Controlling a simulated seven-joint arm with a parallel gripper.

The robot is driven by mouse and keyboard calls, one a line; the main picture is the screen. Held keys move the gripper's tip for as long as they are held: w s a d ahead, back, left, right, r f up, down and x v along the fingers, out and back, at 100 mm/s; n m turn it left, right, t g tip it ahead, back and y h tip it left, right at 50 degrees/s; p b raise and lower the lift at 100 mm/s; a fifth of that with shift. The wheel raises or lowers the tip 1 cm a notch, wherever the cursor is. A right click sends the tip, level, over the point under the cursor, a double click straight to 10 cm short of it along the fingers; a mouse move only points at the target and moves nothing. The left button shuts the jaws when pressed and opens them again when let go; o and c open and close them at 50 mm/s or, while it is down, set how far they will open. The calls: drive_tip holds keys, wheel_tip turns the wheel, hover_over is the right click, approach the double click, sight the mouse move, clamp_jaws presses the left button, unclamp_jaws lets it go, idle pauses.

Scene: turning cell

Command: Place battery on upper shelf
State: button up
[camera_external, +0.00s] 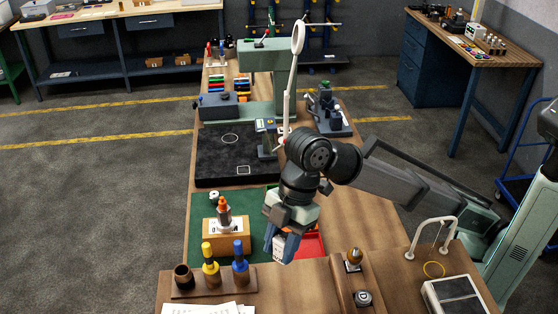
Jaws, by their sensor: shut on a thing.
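My gripper (282,244), with blue fingers, points down over the front part of the bench, at the left edge of a red tray (312,244). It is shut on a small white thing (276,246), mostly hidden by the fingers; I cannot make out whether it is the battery. No other battery can be made out. I cannot tell which surface is the upper shelf.
Left of my gripper, a wooden block (226,240) carries an orange-tipped part on a green mat (258,198). In front stands a rack (214,282) with yellow and blue handled tools. A black plate (208,174) and a green machine (262,58) lie behind.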

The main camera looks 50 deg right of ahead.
drive_tip(key=shift+f, duration=6.4)
drive_tip(key=shift+f, duration=0.1)
drive_tip(key=o, duration=1.1)
drive_tip(key=v, duration=1.2)
